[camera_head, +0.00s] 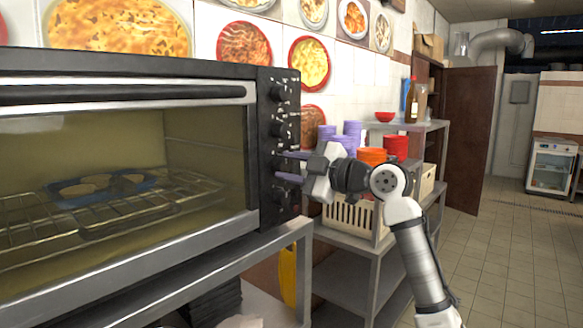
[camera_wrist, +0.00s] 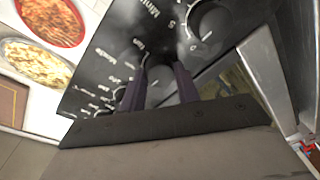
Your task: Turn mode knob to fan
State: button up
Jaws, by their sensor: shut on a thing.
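The toaster oven's black control panel (camera_head: 277,148) carries a column of round knobs and faces my arm. My gripper (camera_head: 284,165) is at the lower half of this panel, with its purple fingers pointing at it. In the wrist view my gripper (camera_wrist: 159,80) is shut on a dark knob (camera_wrist: 158,84), one finger on each side. Small white print surrounds this knob, apparently the mode knob; its pointer is hard to make out. Another knob (camera_wrist: 212,24) with a white dial mark sits beside it, near a "Minutes" label.
The oven's glass door is closed, with a dark muffin tray (camera_head: 105,186) on the rack inside. To the right, a metal shelf holds purple and red stacked cups (camera_head: 396,147) and a cream crate (camera_head: 349,214). Tiled floor (camera_head: 520,250) is clear further right.

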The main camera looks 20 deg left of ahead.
jog(key=shift+m, duration=0.4)
jog(key=m, duration=0.4)
jog(key=shift+m+y+p, duration=0.3)
jog(key=shift+m, duration=0.1)
jog(key=m, duration=0.4)
jog(key=shift+m+t+p, duration=0.3)
jog(key=shift+t+p, duration=0.05)
jog(key=shift+t, duration=0.05)
jog(key=m+t+p, duration=0.1)
jog(key=m, duration=0.5)
jog(key=shift+s, duration=0.1)
jog(key=shift+f+m+t+p, duration=0.1)
jog(key=shift+m+t+p, duration=0.2)
jog(key=shift+m+p, duration=1.55)
jog(key=shift+m+b, duration=0.65)
jog(key=shift+m, duration=0.2)
jog(key=o, duration=1)
jog(key=shift+c, duration=0.2)
